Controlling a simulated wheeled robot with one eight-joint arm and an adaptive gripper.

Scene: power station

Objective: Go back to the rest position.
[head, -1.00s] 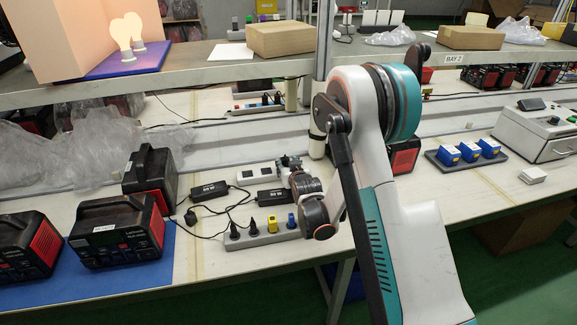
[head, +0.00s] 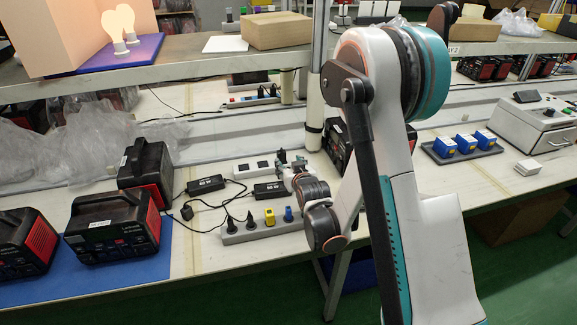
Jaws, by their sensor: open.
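My gripper (head: 291,161) shows small and partly hidden beyond my wrist in the head view. It is over the workbench, behind the grey power strip and by the white socket strip. Its jaws are open, and I see nothing held in them. My arm rises from the lower right, bends at the top and comes down to the wrist, covering part of the bench.
A grey power strip (head: 262,226) holds black, yellow and blue plugs. Black adapters (head: 206,185) and a white socket strip (head: 255,169) lie nearby. Black-red power packs (head: 112,229) stand left. A blue-battery tray (head: 462,151) is right. A shelf (head: 200,68) crosses above.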

